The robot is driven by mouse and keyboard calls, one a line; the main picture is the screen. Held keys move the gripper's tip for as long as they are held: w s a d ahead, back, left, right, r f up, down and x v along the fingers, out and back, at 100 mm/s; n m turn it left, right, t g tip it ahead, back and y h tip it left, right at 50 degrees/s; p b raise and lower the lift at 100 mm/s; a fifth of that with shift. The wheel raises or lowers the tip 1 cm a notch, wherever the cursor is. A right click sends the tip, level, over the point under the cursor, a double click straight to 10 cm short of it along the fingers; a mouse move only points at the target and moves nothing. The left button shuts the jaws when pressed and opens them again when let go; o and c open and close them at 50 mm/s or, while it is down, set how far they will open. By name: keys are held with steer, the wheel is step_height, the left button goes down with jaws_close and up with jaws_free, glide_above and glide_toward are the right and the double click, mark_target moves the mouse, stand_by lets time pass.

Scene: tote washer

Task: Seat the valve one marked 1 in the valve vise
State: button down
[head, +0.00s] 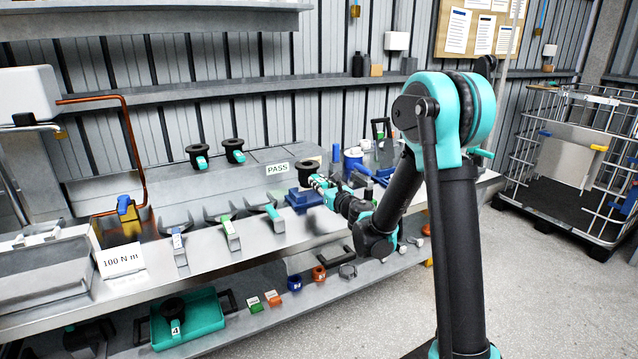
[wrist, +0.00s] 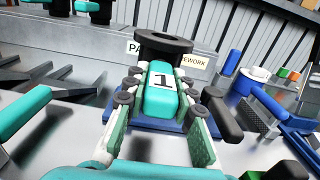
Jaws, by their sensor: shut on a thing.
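Valve one, with a black ring body (head: 309,172) and a teal handle marked 1 (wrist: 161,88), is held in my gripper (head: 321,186). In the wrist view my gripper (wrist: 152,100) has its pads along both sides of the teal handle. The blue valve vise (head: 303,199) stands on the bench directly under the valve's black body. Part of the vise also shows below the valve in the wrist view (wrist: 135,121). The handle and my fingers hide the contact area, so I cannot tell whether the valve rests in the vise or hovers just above it.
Two more black valves (head: 199,155) (head: 234,150) stand at the back near the PASS sign (head: 277,169). Several forked holders (head: 225,229) line the bench front to the left. Blue fixtures (head: 353,160) stand to the right. A teal tray (head: 188,318) with valve 4 is on the lower shelf.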

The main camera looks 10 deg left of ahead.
steer(key=shift+f, duration=0.15)
steer(key=shift+f, duration=0.45)
steer(key=shift+f, duration=0.15)
steer(key=shift+f, duration=0.95)
steer(key=shift+f, duration=0.1)
steer(key=shift+f, duration=0.45)
steer(key=shift+f, duration=0.15)
stand_by(0.6)
